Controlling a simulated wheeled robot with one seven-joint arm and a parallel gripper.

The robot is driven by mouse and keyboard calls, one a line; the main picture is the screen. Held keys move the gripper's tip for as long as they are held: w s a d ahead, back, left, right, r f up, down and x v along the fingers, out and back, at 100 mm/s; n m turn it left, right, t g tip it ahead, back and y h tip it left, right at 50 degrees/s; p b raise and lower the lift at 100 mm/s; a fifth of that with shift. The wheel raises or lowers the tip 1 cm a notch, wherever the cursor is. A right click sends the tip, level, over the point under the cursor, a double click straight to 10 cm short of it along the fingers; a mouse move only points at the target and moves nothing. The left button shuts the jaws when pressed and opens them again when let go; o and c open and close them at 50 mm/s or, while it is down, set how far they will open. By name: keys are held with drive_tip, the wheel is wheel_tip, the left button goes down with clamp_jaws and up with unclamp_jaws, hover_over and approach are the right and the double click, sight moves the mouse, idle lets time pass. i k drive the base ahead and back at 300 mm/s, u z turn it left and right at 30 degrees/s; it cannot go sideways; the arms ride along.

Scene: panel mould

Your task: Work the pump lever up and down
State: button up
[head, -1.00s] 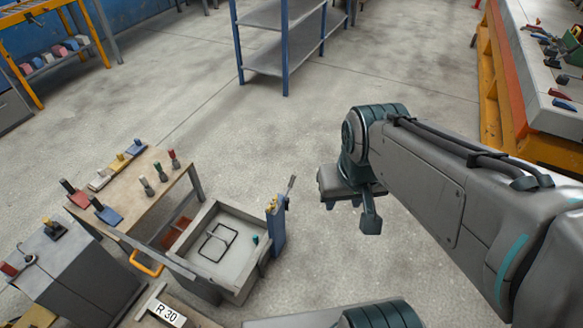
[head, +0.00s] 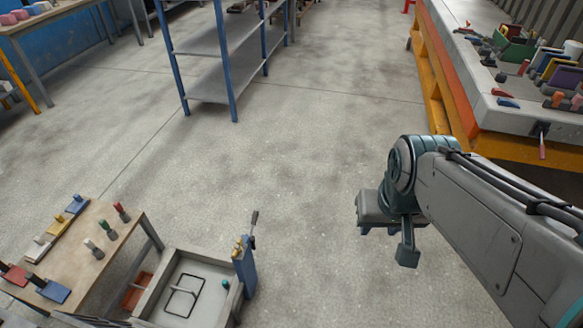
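A thin grey lever (head: 254,222) with a dark tip stands tilted upward from a blue post (head: 245,272) with brassy fittings. The post is on the right side of a grey open-topped mould box (head: 152,291) in the lower left of the head view. My gripper (head: 388,243) hangs from my arm to the right of the lever, well apart from it. Its fingers seem spread with nothing between them. The lower part of the mould box is cut off by the frame edge.
A wooden table (head: 97,268) with coloured-handled tools adjoins the mould box on the left. A blue-framed shelf (head: 228,85) stands at the back. A long workbench (head: 462,75) with tools runs along the right. The floor between is clear.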

sight(255, 214)
drive_tip(key=z, duration=0.05)
drive_tip(key=i, duration=1.3)
drive_tip(key=u, duration=0.9)
